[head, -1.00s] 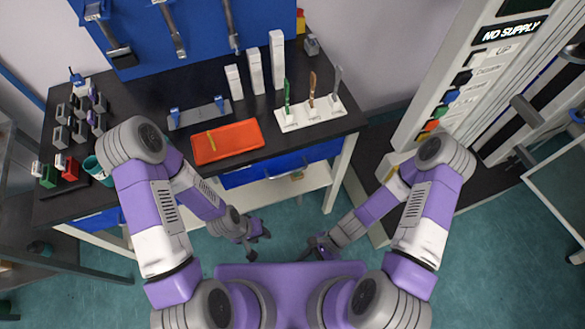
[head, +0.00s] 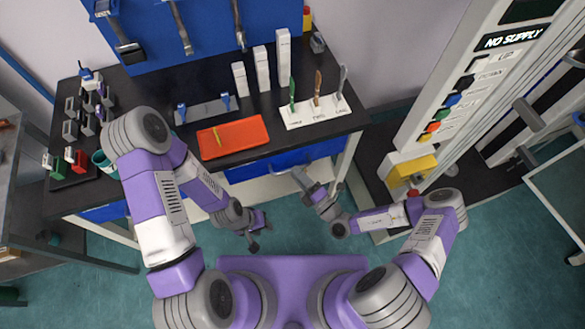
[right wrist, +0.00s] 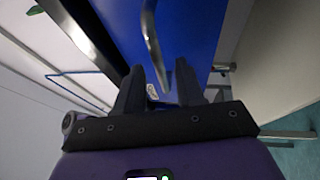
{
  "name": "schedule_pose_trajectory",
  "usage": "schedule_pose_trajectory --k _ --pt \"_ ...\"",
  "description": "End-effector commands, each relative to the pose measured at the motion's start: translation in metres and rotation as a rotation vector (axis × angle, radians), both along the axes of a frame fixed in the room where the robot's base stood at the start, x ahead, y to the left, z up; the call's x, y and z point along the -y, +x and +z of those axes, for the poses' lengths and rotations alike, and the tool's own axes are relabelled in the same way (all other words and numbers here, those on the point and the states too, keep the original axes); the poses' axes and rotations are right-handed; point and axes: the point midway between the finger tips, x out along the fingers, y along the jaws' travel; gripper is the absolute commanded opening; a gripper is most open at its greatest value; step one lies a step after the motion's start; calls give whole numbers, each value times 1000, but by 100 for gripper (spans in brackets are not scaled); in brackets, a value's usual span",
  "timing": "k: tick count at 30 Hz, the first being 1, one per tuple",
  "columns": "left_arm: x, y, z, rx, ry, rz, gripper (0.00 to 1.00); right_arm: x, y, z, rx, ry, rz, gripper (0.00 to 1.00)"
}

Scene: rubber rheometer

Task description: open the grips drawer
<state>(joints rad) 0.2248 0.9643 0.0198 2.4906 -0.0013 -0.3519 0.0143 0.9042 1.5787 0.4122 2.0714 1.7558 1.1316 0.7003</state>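A blue drawer front (head: 270,165) is under the right part of the black-topped bench, and it looks closed. It fills the middle of the right wrist view (right wrist: 195,30), with its curved grey handle (right wrist: 152,38) in front. I cannot read any label on it. My right gripper (head: 299,174) is at this drawer front and covers the handle in the head view. In the right wrist view its dark fingers (right wrist: 160,72) are apart, with the handle appearing between them; contact cannot be told. My left gripper (head: 262,238) is open and empty, low in front of the bench.
Another blue drawer (head: 105,213) is at the bench's left. An orange tray (head: 255,130), a white stand with several upright tools (head: 305,114) and white blocks (head: 262,70) stand on the bench. A tall machine (head: 445,110) is at the right. The floor before the bench is clear.

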Motion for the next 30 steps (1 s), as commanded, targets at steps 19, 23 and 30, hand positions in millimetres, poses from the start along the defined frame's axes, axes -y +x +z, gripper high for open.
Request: schedule_pose_trajectory --k 19,23,30 --pt "0 0 -4 0 0 0 36 -21 22 6 2 -2 4 26" --pt "0 0 -4 0 0 0 36 -21 22 6 2 -2 4 6" --pt "0 0 -4 0 0 0 36 -21 22 6 2 -3 3 0"
